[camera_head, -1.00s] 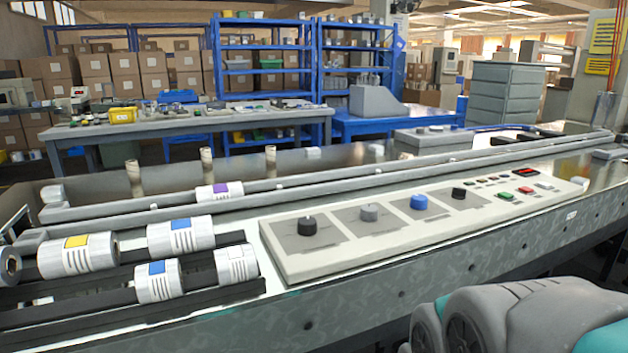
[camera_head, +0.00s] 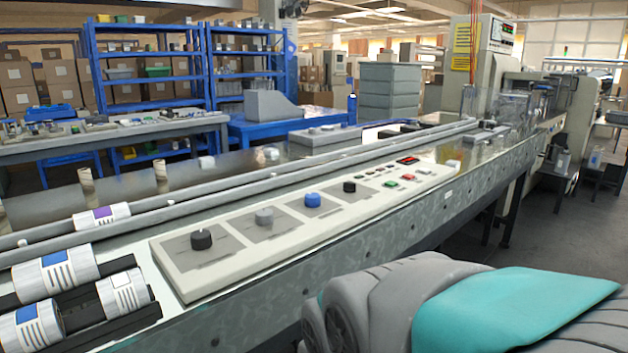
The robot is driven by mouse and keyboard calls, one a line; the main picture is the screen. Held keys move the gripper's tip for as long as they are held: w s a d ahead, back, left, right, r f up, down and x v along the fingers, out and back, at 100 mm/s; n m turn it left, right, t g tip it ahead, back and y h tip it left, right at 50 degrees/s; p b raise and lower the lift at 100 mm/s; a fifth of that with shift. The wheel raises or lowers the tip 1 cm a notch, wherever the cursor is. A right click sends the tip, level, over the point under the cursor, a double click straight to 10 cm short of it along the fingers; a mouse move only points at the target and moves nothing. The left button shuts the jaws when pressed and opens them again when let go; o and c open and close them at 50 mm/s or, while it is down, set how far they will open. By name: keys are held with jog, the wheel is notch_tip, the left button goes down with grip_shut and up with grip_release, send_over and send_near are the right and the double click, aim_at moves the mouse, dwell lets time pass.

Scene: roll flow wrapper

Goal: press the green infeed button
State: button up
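The control panel (camera_head: 232,273) is a long cream plate on the near side of the conveyor machine. Toward its right end are small buttons: a green button (camera_head: 391,185), a red button (camera_head: 408,178) to its right, and a pale button (camera_head: 425,171) further right. Several rows of small dark buttons and a dark display with red marks (camera_head: 407,160) lie beside them. Left of these are a black knob (camera_head: 349,187), a blue knob (camera_head: 312,199), a grey knob (camera_head: 264,216) and a larger black knob (camera_head: 201,239). My gripper is not in view; grey and teal parts of my arm fill the lower right.
White labelled rolls (camera_head: 54,273) lie on dark rails at the left. A long rail (camera_head: 255,172) runs behind the panel. A tall machine (camera_head: 497,70) stands at the far right end. Grey floor (camera_head: 560,235) is open at the right.

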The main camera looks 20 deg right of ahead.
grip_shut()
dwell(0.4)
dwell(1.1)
